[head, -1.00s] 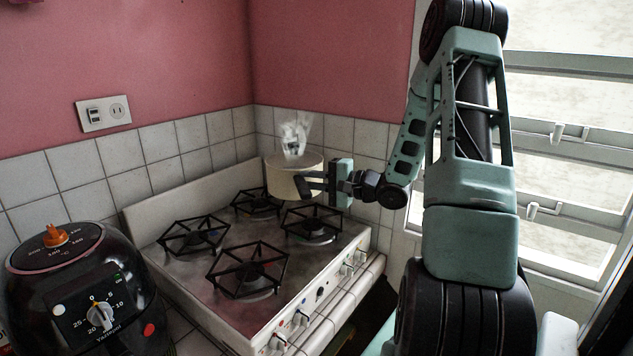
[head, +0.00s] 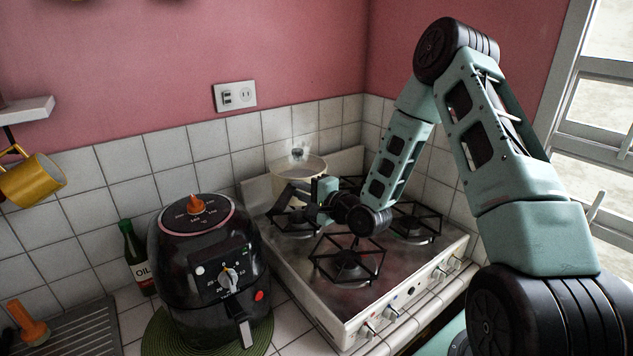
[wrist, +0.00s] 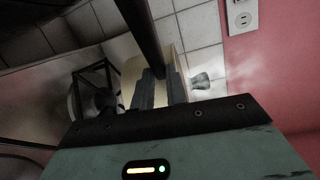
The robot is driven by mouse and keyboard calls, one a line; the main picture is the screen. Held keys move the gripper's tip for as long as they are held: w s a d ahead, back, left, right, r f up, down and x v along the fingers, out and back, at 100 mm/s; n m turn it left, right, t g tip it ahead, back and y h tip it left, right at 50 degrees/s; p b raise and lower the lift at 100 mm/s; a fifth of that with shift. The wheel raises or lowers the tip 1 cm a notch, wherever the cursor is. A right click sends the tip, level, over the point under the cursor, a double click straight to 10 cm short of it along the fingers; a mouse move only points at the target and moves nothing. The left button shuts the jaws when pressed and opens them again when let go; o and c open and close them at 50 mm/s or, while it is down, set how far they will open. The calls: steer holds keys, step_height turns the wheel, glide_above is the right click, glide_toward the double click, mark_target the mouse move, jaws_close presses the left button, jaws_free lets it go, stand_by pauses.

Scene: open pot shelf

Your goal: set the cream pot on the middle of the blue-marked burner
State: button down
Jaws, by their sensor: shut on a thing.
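The cream pot (head: 299,172) is upright, with steam above it, at the far left side of the stove (head: 333,318). My gripper (head: 300,191) is shut on its side wall. The pot appears to be held above the left burner (head: 295,222); any gap beneath it is hard to judge. In the wrist view the fingers (wrist: 160,90) close on the cream wall of the pot (wrist: 130,62), with a burner grate (wrist: 92,92) to the left. I cannot make out a blue mark on any burner; my gripper and arm hide parts of the stove top.
The front burner (head: 347,265) and right burner (head: 416,222) are bare. A black air fryer (head: 205,262) stands on a green mat left of the stove. An oil bottle (head: 136,258) is behind it. A yellow mug (head: 33,180) hangs at left. Tiled walls close off the back.

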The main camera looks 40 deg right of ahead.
steer(key=shift+w+a, duration=0.15)
steer(key=shift+a, duration=0.05)
steer(key=shift+f+b, duration=2.25)
steer(key=shift+f, duration=0.65)
steer(key=shift+f+b, duration=0.4)
steer(key=shift+b, duration=0.05)
steer(key=c, duration=1.3)
jaws_free()
steer(key=shift+p+v, duration=2.55)
steer(key=shift+v, duration=6.3)
steer(key=shift+a+f, duration=0.15)
steer(key=shift+f, duration=0.1)
